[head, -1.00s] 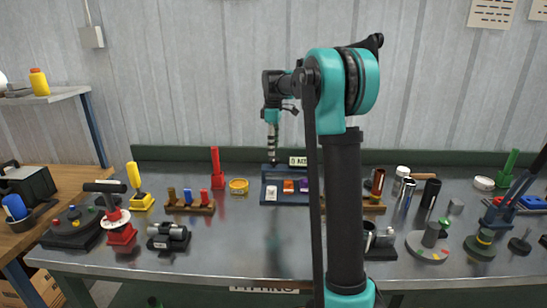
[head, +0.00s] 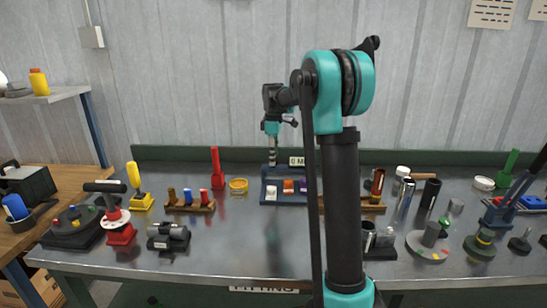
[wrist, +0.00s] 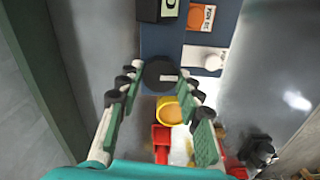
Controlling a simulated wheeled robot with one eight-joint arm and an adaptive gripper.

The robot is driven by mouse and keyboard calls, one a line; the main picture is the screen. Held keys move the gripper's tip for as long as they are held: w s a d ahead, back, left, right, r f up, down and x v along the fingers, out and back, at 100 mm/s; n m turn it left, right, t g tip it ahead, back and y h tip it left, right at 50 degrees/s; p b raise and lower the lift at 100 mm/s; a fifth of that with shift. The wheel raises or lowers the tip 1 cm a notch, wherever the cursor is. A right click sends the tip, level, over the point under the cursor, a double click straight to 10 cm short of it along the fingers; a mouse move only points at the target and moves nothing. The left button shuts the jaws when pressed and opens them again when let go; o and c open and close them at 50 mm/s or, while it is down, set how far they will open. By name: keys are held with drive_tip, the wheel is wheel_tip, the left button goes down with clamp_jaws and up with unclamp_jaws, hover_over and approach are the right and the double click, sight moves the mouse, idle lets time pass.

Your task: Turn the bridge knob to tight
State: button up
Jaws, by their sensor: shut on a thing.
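The knob (wrist: 157,68) is a dark round disc with a pale mark, at the end of a blue stand (wrist: 158,42) in the wrist view. My gripper (wrist: 162,75) has one fingertip on each side of it and is shut on it. In the head view my gripper (head: 272,160) points straight down at the back left of the blue stand (head: 285,201). The knob is too small to make out there. I cannot read which setting the mark points at.
A yellow ring-shaped dish (head: 238,185) and a red post (head: 217,170) stand to the left. The front middle of the bench is clear.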

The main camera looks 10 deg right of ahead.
drive_tip(key=shift+c, duration=1.2)
drive_tip(key=shift+m, duration=0.3)
drive_tip(key=m, duration=1.2)
drive_tip(key=shift+m, duration=0.3)
drive_tip(key=m, duration=0.4)
drive_tip(key=shift+m, duration=0.3)
